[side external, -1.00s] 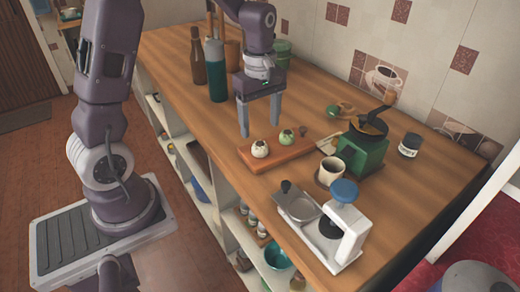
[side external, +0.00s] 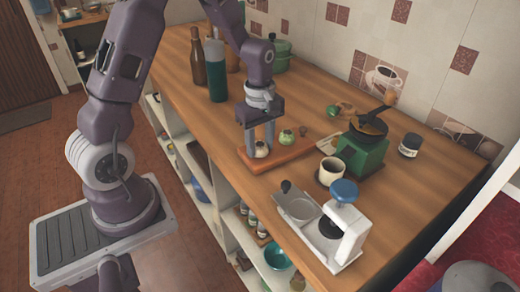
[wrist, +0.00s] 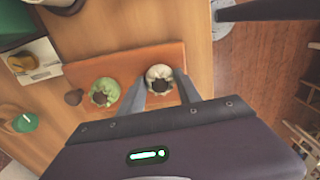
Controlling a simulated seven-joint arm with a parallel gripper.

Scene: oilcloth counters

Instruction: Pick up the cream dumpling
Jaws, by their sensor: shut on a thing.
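The cream dumpling (side external: 261,149) sits at the near left end of a wooden board on the counter.
A cup (side external: 331,170), a green grinder (side external: 363,153) and a white coffee machine (side external: 335,238) stand farther right. A teal bottle (side external: 216,70) stands behind left.

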